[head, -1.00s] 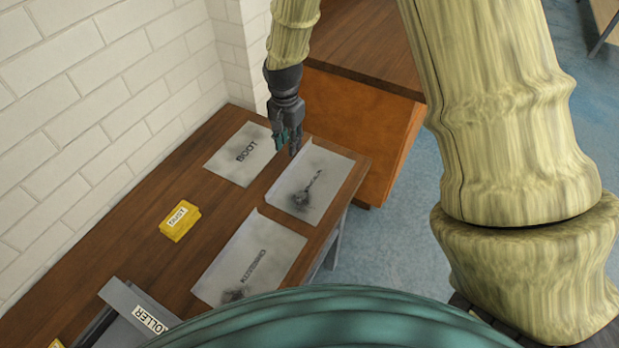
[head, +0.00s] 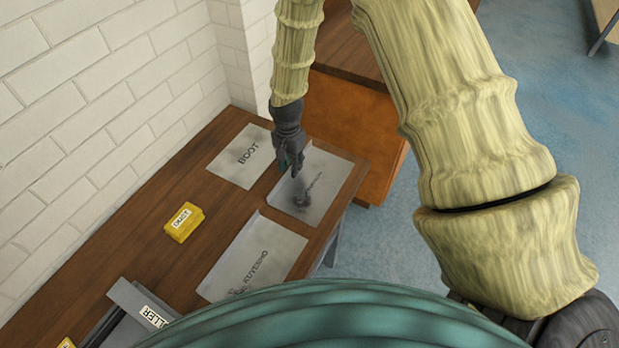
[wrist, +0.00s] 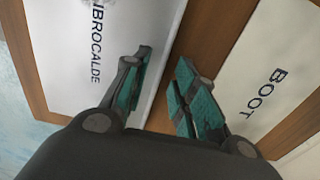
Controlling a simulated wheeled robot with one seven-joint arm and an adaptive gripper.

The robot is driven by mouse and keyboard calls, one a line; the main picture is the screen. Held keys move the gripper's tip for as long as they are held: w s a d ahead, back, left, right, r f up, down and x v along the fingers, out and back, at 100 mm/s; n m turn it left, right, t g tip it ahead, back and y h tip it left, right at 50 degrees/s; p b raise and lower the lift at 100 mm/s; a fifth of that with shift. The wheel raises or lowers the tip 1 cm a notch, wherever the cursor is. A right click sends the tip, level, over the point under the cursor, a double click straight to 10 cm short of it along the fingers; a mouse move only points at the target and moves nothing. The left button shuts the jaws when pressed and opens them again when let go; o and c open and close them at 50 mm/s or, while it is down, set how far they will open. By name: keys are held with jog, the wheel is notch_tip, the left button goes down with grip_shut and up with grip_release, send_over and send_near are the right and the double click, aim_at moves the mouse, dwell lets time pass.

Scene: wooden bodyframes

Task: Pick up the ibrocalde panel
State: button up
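The ibrocalde panel (head: 325,190) is a light grey sheet with dark lettering and a smudge, lying near the right edge of the brown table in the head view. Its printed name reads clearly in the wrist view (wrist: 90,95). My gripper (head: 291,170) points down at the panel's left edge. In the wrist view, my gripper (wrist: 164,75) has its two teal-padded fingers apart, one over the panel and one over the wood strip beside it. The panel's edge runs between them. I cannot tell whether the fingers touch it.
The BOOT panel (head: 240,155) lies just left of the ibrocalde panel. Another grey lettered panel (head: 255,250) lies in front. A yellow block (head: 184,222) and a grey labelled item (head: 138,300) sit on the table (head: 150,230). A white brick wall (head: 90,110) bounds the left.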

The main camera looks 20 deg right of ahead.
jog(key=shift+f, duration=0.65)
grip_shut()
jog(key=shift+r, duration=0.15)
